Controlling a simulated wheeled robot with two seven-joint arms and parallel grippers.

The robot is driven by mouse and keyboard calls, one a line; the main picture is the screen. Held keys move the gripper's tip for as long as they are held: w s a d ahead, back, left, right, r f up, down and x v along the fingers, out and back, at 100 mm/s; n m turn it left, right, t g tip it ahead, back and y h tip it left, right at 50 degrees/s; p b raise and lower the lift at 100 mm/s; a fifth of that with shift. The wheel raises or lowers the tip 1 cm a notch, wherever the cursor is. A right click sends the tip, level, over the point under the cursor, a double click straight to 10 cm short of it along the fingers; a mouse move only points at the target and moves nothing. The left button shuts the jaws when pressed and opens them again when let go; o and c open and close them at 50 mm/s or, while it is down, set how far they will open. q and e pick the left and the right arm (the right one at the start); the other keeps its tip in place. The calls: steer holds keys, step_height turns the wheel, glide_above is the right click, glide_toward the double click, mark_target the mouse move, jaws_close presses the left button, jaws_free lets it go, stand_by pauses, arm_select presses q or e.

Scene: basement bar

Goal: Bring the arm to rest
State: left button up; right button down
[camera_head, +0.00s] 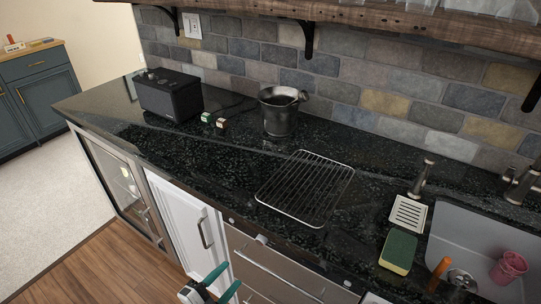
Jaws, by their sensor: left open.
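My left gripper (231,277) shows at the bottom of the head view, left of the middle. Its two teal fingers are apart and nothing shows between them. It is in front of the counter's cabinets, near the white door (184,220), and looks lower than the countertop. Most of my left arm is out of the picture. My right gripper is not in view.
The black stone counter (225,155) holds a black speaker (170,95), two small blocks, a dark metal pot (280,112), a wire rack (306,188) and a sponge (398,251). A sink (465,235) with a pink cup (509,267) is at the right. Wood floor is clear at lower left.

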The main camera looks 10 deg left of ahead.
arm_select(q)
steer(key=s+a+f+n+g+y, duration=0.2)
steer(key=s+f+n+g, duration=0.15)
steer(key=f, duration=0.65)
steer(key=s+a+f+n+g+y, duration=0.15)
steer(key=s+f, duration=0.25)
steer(key=f, duration=0.5)
steer(key=s+a+f+n+g+y, duration=0.2)
steer(key=s+f+n+g, duration=0.15)
steer(key=f, duration=0.65)
steer(key=s+f+n+g, duration=0.1)
steer(key=s+f+g, duration=0.1)
steer(key=s+f, duration=0.2)
steer(key=s+f+n+g, duration=0.2)
steer(key=s+f, duration=0.2)
steer(key=s, duration=0.6)
steer(key=s+d+f+n+g+y, duration=0.1)
steer(key=s+f+n+g, duration=0.1)
steer(key=s, duration=0.5)
step_height(320, 180, down, 2)
steer(key=shift+f+g, duration=0.25)
steer(key=shift+g, duration=0.2)
steer(key=shift+s+d, duration=0.1)
